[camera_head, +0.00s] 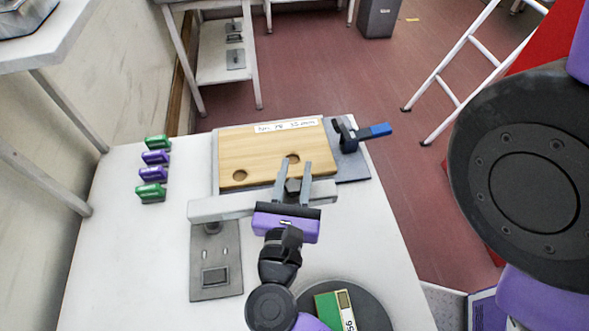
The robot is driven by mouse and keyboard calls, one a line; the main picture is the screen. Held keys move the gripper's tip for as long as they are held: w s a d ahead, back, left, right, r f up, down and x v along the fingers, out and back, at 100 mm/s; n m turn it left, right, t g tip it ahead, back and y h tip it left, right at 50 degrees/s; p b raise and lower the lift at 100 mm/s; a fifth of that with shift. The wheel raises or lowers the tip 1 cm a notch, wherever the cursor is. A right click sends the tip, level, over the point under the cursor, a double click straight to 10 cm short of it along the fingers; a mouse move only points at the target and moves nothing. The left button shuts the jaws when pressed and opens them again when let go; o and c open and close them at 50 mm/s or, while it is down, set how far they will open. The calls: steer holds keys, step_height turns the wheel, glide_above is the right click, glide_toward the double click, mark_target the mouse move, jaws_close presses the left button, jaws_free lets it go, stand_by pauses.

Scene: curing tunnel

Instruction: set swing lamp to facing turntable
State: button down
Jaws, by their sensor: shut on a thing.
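The swing lamp seems to be the light grey bar (235,206) pivoted above a dark grey base plate (208,250) on the white table. The bar reaches right, across the front edge of the wooden board. My gripper (292,172) comes from the front, fingers pointing away, one on each side of a dark knob (293,186) on the bar. It is shut on that knob; the fingers partly hide it. The turntable appears to be the dark disc (372,306) at the table's front, partly hidden by my arm. A green block (329,310) with a white label lies on it.
A wooden board (255,155) with two holes lies behind the bar. A blue-handled clamp (369,132) stands right of it. Several green and purple clips (152,173) line the left side. The table (120,260) is clear at front left. A white ladder (450,90) stands beyond.

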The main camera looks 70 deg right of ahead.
mark_target(292, 195)
steer(key=c, duration=1.1)
jaws_free()
steer(key=a, duration=0.2)
steer(key=a+b, duration=0.1)
steer(key=a, duration=0.1)
steer(key=s+a+b, duration=0.1)
steer(key=a, duration=0.1)
steer(key=shift+a+f, duration=0.1)
steer(key=shift+a, duration=0.3)
steer(key=shift+s+a, duration=0.15)
steer(key=shift+a, duration=0.3)
